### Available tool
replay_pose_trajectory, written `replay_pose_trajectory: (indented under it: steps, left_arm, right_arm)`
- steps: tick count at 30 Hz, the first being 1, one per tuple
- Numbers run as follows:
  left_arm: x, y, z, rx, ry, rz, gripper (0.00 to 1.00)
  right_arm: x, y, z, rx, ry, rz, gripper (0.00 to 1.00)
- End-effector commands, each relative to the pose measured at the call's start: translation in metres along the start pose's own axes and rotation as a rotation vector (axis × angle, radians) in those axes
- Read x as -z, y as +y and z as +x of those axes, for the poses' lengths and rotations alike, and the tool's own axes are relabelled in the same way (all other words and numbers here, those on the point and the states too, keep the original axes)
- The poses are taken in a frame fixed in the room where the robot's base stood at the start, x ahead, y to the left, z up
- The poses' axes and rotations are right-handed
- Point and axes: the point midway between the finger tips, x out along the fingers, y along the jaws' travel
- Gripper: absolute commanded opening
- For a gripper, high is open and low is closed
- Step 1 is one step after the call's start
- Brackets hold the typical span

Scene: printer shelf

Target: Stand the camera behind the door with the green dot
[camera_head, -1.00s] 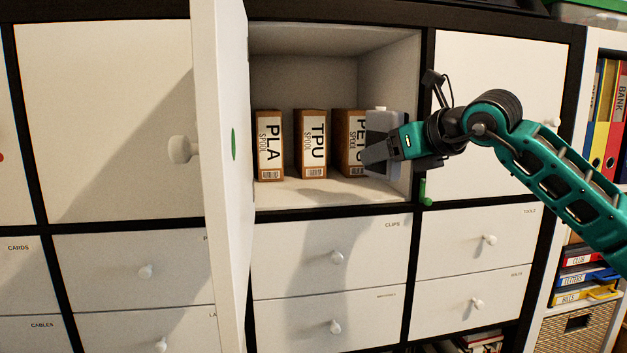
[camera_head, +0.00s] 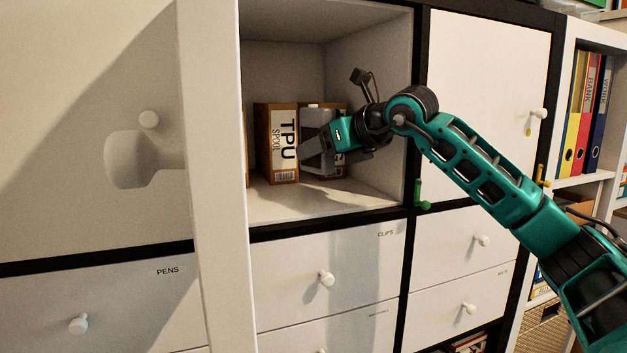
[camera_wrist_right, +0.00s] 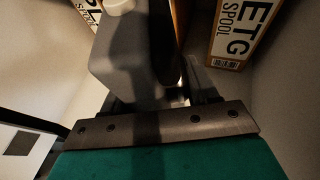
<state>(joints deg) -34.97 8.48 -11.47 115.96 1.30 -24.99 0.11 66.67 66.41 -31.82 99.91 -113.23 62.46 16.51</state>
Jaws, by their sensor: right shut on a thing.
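My right gripper (camera_head: 318,150) reaches into the open cubby (camera_head: 380,190). It is shut on a grey block with a white top (camera_head: 315,128), which looks like the camera. This block also fills the middle of the right wrist view (camera_wrist_right: 120,60), upright between the jaws. It is in front of the PETG spool box and close to the TPU box; contact with them or with the shelf floor cannot be told. The open door (camera_head: 215,180) stands out at the cubby's left, nearly edge-on; its green dot is not visible now. My left gripper is out of view.
The TPU box (camera_head: 278,145) stands left of my right gripper; the PETG box (camera_wrist_right: 240,30) shows in the right wrist view. The PLA box is almost hidden behind the door. Shelf floor is free at front and right.

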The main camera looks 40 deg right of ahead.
Motion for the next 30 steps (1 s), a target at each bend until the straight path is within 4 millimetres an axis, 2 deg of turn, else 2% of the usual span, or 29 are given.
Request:
replay_pose_trajectory:
  steps: [5, 12, 19, 23, 24, 30]
  left_arm:
    - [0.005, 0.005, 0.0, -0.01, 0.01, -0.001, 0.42]
    - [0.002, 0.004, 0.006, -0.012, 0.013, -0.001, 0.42]
    - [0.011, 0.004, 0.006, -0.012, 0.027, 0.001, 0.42]
    - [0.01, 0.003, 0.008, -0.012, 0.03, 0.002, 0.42]
    - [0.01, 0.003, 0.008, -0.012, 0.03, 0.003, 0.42]
    - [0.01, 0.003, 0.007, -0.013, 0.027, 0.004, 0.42]
  right_arm:
    - [0.011, 0.0, 0.004, 0.001, -0.006, -0.001, 0.12]
    - [0.041, 0.0, 0.016, 0.001, -0.003, -0.001, 0.12]
    - [0.041, 0.0, 0.017, 0.0, -0.007, 0.0, 0.12]
    - [0.044, 0.0, 0.018, -0.001, -0.007, 0.0, 0.12]
    - [0.046, 0.0, 0.019, -0.001, -0.002, 0.0, 0.6]
    - [0.045, 0.0, 0.019, 0.0, -0.002, 0.0, 0.79]
